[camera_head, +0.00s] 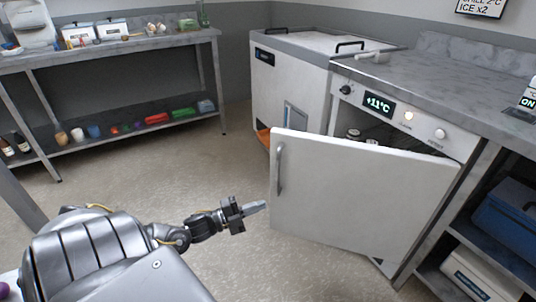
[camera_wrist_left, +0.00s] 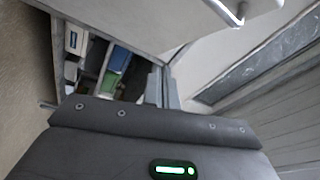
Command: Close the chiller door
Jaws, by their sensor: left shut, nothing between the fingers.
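The chiller (camera_head: 400,122) is a white unit under the right-hand counter, with a display reading +11°C. Its white door (camera_head: 355,195) stands ajar, swung out toward me, with a vertical bar handle (camera_head: 280,170) near its left edge. A few items show in the dark gap above the door; most of the inside is hidden. My left gripper (camera_head: 258,207) is shut and empty, its fingertips close to the door's left edge, below the handle. I cannot tell whether it touches. My right gripper is not in view.
A white chest unit (camera_head: 290,85) stands behind the door's left side. A steel bench (camera_head: 100,48) with a lower shelf of goods stands at back left. Shelves with a blue box (camera_head: 508,215) lie right of the chiller. The floor (camera_head: 150,170) at left is clear.

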